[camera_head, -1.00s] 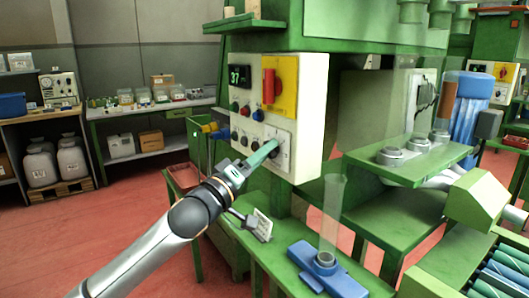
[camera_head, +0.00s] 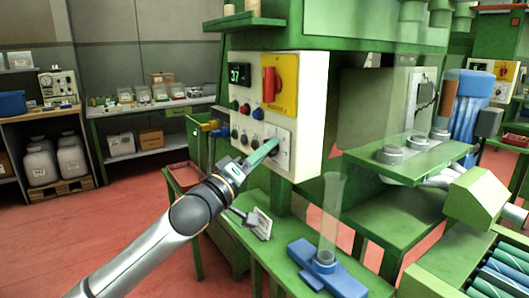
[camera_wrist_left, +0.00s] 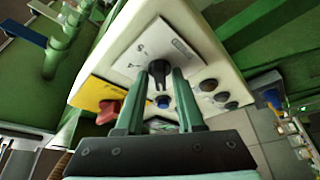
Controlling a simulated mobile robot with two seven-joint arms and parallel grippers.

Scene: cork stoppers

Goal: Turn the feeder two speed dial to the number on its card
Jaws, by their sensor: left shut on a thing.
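My left gripper (camera_head: 270,148) reaches the lower right of the white control panel (camera_head: 312,115). It also shows in the left wrist view (camera_wrist_left: 159,78), where its two green fingers are shut on a black dial (camera_wrist_left: 159,68). The dial sits on a pale plate (camera_wrist_left: 140,45) with small marks that are too small to read. In the head view the fingers hide most of the dial. A small card (camera_head: 259,223) stands on the green ledge below the panel; its print is not legible. My right gripper is not in view.
The panel also has a display reading 37 (camera_head: 238,74), a red switch on a yellow plate (camera_head: 281,84), and several buttons. A clear tube on a blue base (camera_head: 325,262) stands on the ledge to the right.

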